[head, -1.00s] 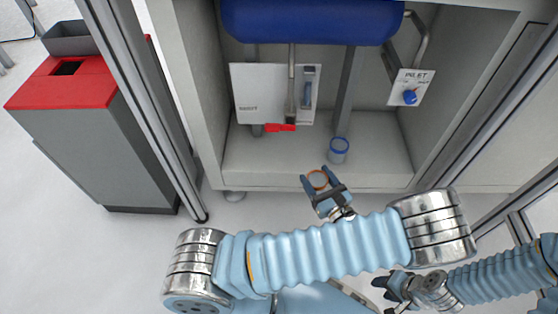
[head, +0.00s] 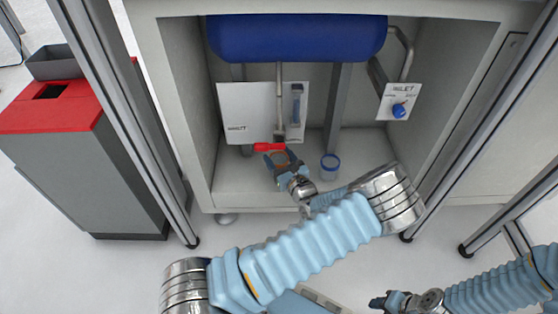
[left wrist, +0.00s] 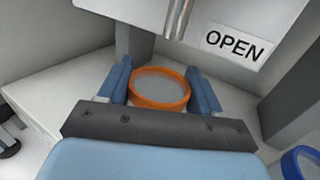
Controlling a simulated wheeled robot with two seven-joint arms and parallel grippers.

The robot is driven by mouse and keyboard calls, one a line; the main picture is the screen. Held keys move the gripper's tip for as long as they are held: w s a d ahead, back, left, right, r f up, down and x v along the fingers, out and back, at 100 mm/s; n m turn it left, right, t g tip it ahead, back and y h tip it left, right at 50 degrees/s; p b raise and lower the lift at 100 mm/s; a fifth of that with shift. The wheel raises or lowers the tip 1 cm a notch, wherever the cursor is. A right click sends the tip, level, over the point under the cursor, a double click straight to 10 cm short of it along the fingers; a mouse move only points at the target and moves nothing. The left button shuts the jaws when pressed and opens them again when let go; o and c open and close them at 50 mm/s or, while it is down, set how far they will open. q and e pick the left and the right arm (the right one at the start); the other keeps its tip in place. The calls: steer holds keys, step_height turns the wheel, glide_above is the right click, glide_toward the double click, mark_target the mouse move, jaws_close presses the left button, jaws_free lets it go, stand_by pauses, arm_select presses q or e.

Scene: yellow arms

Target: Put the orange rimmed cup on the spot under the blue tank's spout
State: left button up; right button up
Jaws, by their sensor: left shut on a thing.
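The orange rimmed cup (left wrist: 159,88) is between the fingers of my left gripper (left wrist: 161,92) in the left wrist view, which is shut on it. In the head view my left gripper (head: 280,160) is inside the cabinet, below the red handle (head: 269,147), and mostly covers the cup. The blue tank (head: 296,38) hangs at the top of the cabinet. A metal pipe (head: 279,95) runs down from it toward the red handle, and its end also shows above the cup in the left wrist view (left wrist: 178,18). The spot under the spout is hidden. My right gripper (head: 378,302) is low at the right.
A blue rimmed cup (head: 330,166) stands on the cabinet floor (head: 237,178), right of my left gripper. The white panel (head: 247,108) is behind the pipe. An inlet panel (head: 399,102) is at the right. A red-topped bin (head: 52,105) stands outside at the left.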

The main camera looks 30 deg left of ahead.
arm_select(q)
steer(key=shift+f, duration=0.2)
steer(key=shift+f, duration=0.15)
steer(key=o, duration=1.1)
steer(key=shift+c, duration=0.2)
steer(key=shift+s+d+r, duration=0.1)
steer(key=shift+d+r, duration=0.05)
steer(key=shift+r, duration=0.05)
steer(key=p+v, duration=0.1)
steer(key=v, duration=1)
steer(key=shift+s+d, duration=0.15)
steer(key=shift+d, duration=0.2)
steer(key=shift+f, duration=0.1)
